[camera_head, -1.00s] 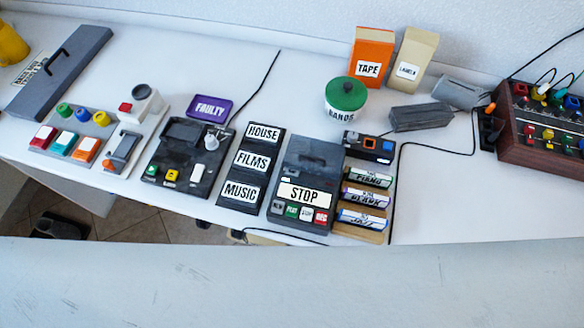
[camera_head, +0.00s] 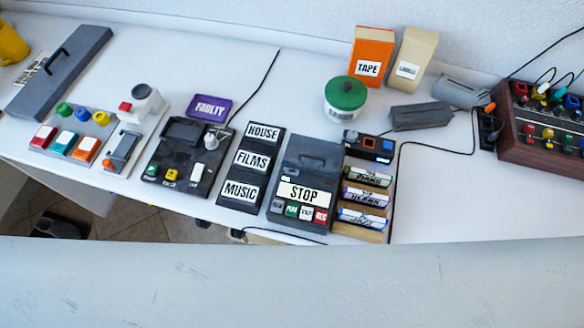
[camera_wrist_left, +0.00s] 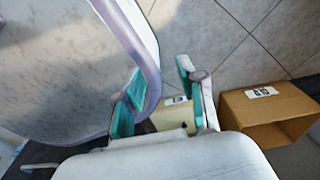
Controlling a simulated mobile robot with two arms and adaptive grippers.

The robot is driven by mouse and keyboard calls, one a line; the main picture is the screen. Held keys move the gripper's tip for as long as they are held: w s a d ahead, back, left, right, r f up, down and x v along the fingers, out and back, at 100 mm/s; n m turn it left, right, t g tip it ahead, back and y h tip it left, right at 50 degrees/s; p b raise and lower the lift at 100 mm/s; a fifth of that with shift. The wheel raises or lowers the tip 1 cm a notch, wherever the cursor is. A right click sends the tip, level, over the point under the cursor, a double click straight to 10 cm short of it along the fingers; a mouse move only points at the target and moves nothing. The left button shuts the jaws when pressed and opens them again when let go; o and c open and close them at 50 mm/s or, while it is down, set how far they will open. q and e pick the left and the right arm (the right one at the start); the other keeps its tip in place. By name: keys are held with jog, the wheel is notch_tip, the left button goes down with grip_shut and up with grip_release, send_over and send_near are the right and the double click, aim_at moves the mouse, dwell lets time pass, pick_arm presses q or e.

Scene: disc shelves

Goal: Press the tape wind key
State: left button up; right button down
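The grey tape recorder (camera_head: 308,160) lies on the white table near its front edge, with a label reading STOP (camera_head: 304,194). Along its front is a row of small keys. The leftmost is a dark key (camera_head: 278,206), which seems to be the wind key, though its lettering is too small to read surely. Beside it are a green key (camera_head: 292,210), a white key (camera_head: 306,213) and a red key (camera_head: 321,216). My left gripper (camera_wrist_left: 160,72) shows only in the left wrist view, open and empty, over the tiled floor. My right gripper is out of view.
Left of the recorder is a dark rack (camera_head: 231,180) with HOUSE, FILMS and MUSIC labels. Right are several cassettes (camera_head: 366,198) on a wooden tray. A green-lidded jar (camera_head: 346,97) stands behind. In the wrist view, a cardboard box (camera_wrist_left: 262,118) stands on the floor.

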pick_arm(q)
jog(key=shift+c, duration=0.2)
dwell(0.5)
grip_shut()
dwell(1.1)
